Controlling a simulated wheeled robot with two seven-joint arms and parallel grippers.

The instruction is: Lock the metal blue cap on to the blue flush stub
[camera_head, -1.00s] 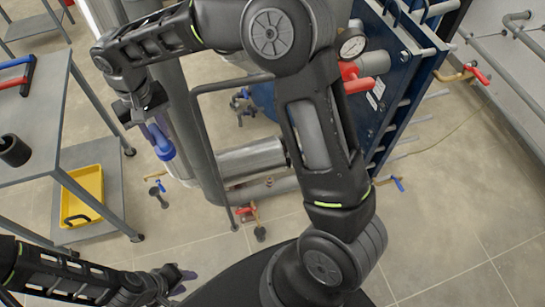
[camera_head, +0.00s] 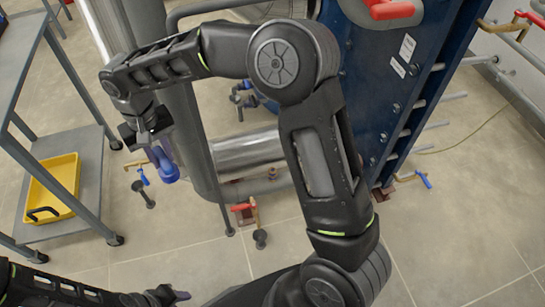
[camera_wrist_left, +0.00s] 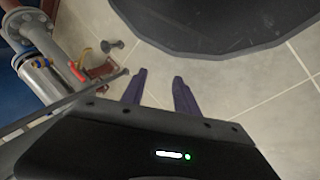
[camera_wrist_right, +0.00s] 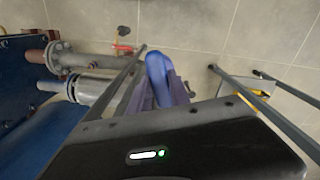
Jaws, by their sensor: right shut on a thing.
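My right gripper (camera_head: 148,135) hangs at the left of the head view. It is shut on a blue rounded part (camera_head: 165,165), which I take to be the blue cap. In the right wrist view, this part (camera_wrist_right: 157,68) sits between the purple fingers (camera_wrist_right: 155,92) and extends beyond them. The part is off the floor or its contact is hidden; I cannot tell whether it touches anything. The blue flush stub is not clearly identifiable.
A blue-handled valve (camera_head: 141,175) and a red-handled valve (camera_head: 243,208) stand low near the grey pipes (camera_head: 246,150). The blue plate exchanger (camera_head: 400,95) is at the right. A grey shelf with a yellow tray (camera_head: 50,190) is at the left. Tiled floor in front is clear.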

